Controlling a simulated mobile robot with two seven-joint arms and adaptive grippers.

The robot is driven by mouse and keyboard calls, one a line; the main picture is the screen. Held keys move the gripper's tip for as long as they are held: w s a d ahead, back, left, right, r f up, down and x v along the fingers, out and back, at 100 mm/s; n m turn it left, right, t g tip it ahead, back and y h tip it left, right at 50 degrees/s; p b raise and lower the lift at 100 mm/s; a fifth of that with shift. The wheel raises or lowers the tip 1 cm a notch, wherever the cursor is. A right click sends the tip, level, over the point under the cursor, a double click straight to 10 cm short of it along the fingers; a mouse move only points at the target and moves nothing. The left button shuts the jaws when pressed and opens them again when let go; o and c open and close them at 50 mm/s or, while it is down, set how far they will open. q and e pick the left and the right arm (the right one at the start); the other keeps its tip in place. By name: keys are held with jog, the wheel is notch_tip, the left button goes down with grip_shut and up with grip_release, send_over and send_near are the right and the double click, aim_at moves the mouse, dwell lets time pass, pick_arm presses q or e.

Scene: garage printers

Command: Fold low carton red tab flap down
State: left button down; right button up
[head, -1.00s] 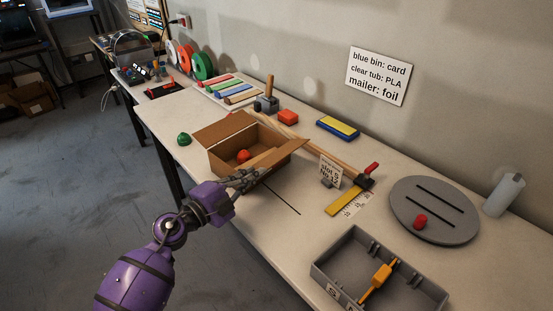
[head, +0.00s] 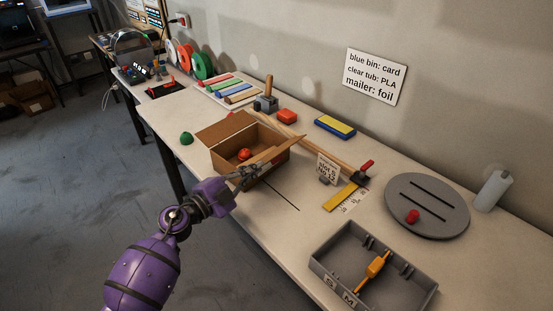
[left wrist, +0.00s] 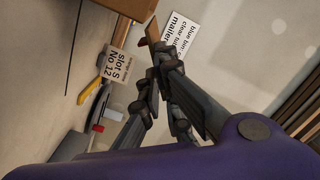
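The low brown carton (head: 228,160) stands open on the bench, with a red ball-like item (head: 244,154) inside. Its rear-left flap (head: 225,127) stands open. Its right-hand flap (head: 280,148) is raised and slants out past the carton's right end. In the left wrist view a flap edge (left wrist: 153,28) with a small red patch (left wrist: 142,42) shows just beyond the fingertips. My left gripper (head: 256,171) is at the near end of this flap. Its fingers (left wrist: 158,68) converge, with nothing visible between them; contact with the flap is unclear. My right gripper is not in view.
A grey tray (head: 329,243) with an orange tool is at the front right, by a grey turntable (head: 428,207). A green item (head: 186,138) sits left. Bench before the carton is mostly clear.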

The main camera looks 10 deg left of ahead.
pick_arm(q)
jog(key=c, duration=2.3)
grip_release()
jog(key=shift+o, duration=0.2)
jog(key=p+v, duration=0.1)
jog(key=v, duration=0.3)
jog(key=shift+r, duration=0.1)
